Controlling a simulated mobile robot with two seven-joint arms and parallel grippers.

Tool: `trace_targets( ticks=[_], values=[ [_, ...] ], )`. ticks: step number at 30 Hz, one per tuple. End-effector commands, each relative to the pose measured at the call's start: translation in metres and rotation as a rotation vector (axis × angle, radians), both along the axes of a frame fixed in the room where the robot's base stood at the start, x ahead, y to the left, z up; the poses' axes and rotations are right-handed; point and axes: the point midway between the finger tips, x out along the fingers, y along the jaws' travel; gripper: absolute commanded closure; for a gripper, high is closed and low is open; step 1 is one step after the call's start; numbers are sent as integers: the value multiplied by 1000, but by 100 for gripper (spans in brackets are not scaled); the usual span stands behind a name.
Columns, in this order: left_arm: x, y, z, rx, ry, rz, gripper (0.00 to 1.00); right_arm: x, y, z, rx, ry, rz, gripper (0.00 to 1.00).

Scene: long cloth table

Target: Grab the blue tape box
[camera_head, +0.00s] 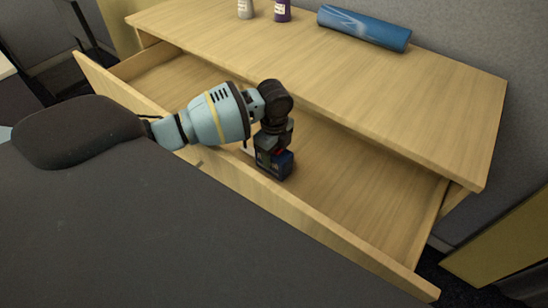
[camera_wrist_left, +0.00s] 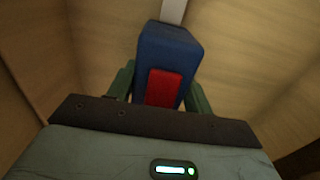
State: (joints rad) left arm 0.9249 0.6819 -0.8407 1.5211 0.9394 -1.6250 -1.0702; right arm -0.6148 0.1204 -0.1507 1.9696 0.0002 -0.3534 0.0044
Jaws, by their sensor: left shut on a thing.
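The blue tape box (camera_wrist_left: 170,45) is a blue block with a red patch on its near face. In the left wrist view it sits between the two green fingers of my left gripper (camera_wrist_left: 158,85), which are shut on it. In the head view the box (camera_head: 284,163) shows dark blue at the fingertips of my left gripper (camera_head: 272,160), inside the open drawer (camera_head: 370,190). I cannot tell whether the box touches the drawer bottom. My right gripper is not in view.
The drawer's front wall (camera_head: 330,232) stands close to the gripper, and the desk top (camera_head: 400,100) overhangs the back of the drawer. A blue roll (camera_head: 364,28), a purple bottle (camera_head: 282,10) and a grey bottle (camera_head: 245,8) are on the desk top. The drawer's right part is empty.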

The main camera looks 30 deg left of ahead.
Motion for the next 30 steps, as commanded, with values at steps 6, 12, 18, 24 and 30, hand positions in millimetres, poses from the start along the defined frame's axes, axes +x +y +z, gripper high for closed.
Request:
trace_targets(
  ticks=[6,12,18,24,30],
  values=[
    [1,0,12,0,-5,0,82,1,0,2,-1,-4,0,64],
    [2,0,48,-1,-9,0,82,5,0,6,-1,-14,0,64],
    [1,0,82,-1,-7,0,82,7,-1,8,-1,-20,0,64],
    [1,0,99,0,-3,0,82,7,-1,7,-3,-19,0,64],
    [0,0,101,0,-1,0,82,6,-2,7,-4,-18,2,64]
  ],
)
